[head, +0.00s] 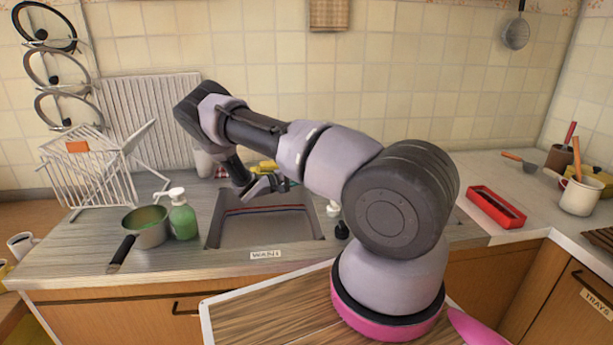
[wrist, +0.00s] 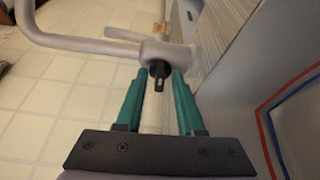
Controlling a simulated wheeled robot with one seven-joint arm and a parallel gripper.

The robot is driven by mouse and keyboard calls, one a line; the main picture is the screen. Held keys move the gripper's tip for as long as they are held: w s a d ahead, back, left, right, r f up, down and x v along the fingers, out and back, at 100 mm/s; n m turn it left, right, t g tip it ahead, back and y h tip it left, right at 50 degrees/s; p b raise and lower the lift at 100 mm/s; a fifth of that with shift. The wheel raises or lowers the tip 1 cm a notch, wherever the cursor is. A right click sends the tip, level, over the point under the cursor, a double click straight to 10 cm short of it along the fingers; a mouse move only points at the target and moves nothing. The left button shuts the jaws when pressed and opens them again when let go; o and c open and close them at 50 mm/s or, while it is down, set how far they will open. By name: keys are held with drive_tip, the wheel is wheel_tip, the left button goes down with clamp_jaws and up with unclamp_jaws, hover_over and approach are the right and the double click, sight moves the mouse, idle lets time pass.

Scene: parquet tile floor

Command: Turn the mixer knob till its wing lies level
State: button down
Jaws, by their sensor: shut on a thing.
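The mixer (wrist: 172,52) is a pale grey body with a long bent spout, at the top of the wrist view. Its small dark knob (wrist: 158,84) sits at the body's near end, between my teal fingers. My gripper (wrist: 159,73) is shut on the knob, one finger on each side. The knob's dark slotted part appears upright in the wrist view; its true angle to level cannot be told. In the head view my gripper (head: 268,186) is low over the sink, and my arm and gripper hide the knob.
The sink basin (head: 265,228) lies below my gripper. A green soap bottle (head: 183,220) and a dark-handled pot (head: 148,229) stand left of it. A white dish rack (head: 92,172) is farther left. A red tray (head: 496,206) lies on the right counter.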

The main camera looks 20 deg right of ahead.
drive_tip(key=shift+m, duration=0.5)
drive_tip(key=c, duration=0.9)
unclamp_jaws()
drive_tip(key=a, duration=0.7)
drive_tip(key=s+a, duration=0.1)
drive_tip(key=a, duration=0.3)
drive_tip(key=shift+s+f, duration=0.1)
